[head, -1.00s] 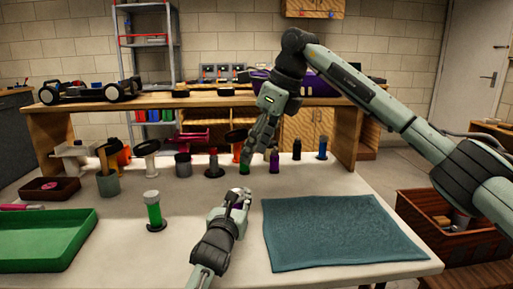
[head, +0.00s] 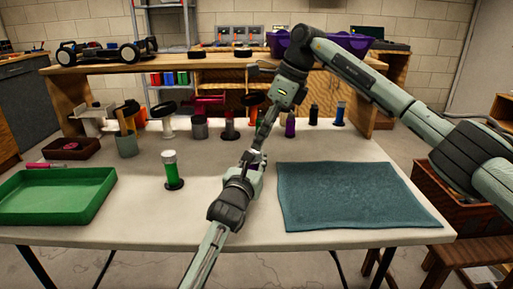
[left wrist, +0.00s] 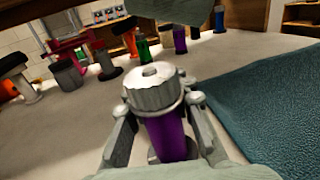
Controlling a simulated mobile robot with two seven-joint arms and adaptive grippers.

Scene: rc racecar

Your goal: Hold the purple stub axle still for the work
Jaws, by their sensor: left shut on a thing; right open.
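The purple stub axle (left wrist: 168,138) stands between the fingers of my left gripper (left wrist: 155,120) in the left wrist view. A silver ribbed cap or nut (left wrist: 150,93) sits on its top end. My left gripper is shut on the axle, and the fingers hide its sides. In the head view my left gripper (head: 247,168) is over the table's middle, left of the blue mat, and only a little purple shows there. My right gripper (head: 262,138) is open and points down just above and behind the left one. I cannot tell whether they touch.
The blue mat (head: 350,196) lies to the right and the green tray (head: 55,195) to the left. A green cylinder (head: 172,170) stands left of my grippers. A purple bottle (head: 290,125) and several stands line the back. The white table (head: 130,210) is clear in front.

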